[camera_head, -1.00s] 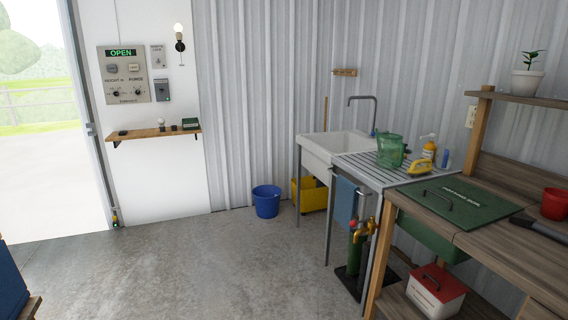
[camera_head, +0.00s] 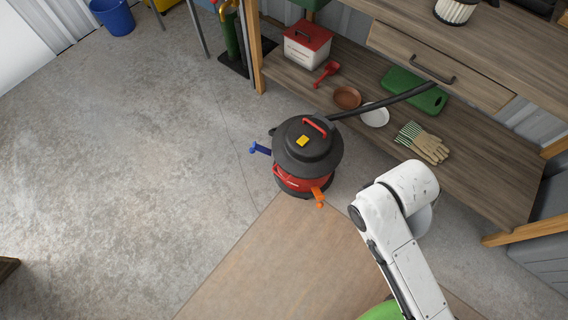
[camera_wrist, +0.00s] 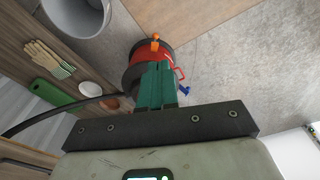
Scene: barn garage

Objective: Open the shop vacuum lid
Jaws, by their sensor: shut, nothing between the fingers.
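The shop vacuum (camera_head: 292,180) stands on the floor in the head view, with a red body and a black round lid (camera_head: 300,158). The lid looks closed and carries a red handle (camera_head: 315,124) and a yellow label. A blue latch (camera_head: 260,149) sticks out at the left and an orange latch (camera_head: 319,196) at the front. In the wrist view, my gripper (camera_wrist: 155,68) has teal fingers shut and empty, pointing toward the vacuum (camera_wrist: 137,77) and hiding part of it. Whether they touch is unclear. In the head view my gripper cannot be made out.
A black hose (camera_head: 385,102) runs from the vacuum to the wooden workbench shelf (camera_head: 450,180) at the right. The shelf holds a red-lidded box (camera_head: 306,50), a terracotta saucer (camera_head: 347,97) and gloves (camera_head: 424,142). Concrete floor (camera_head: 150,170) at left is clear.

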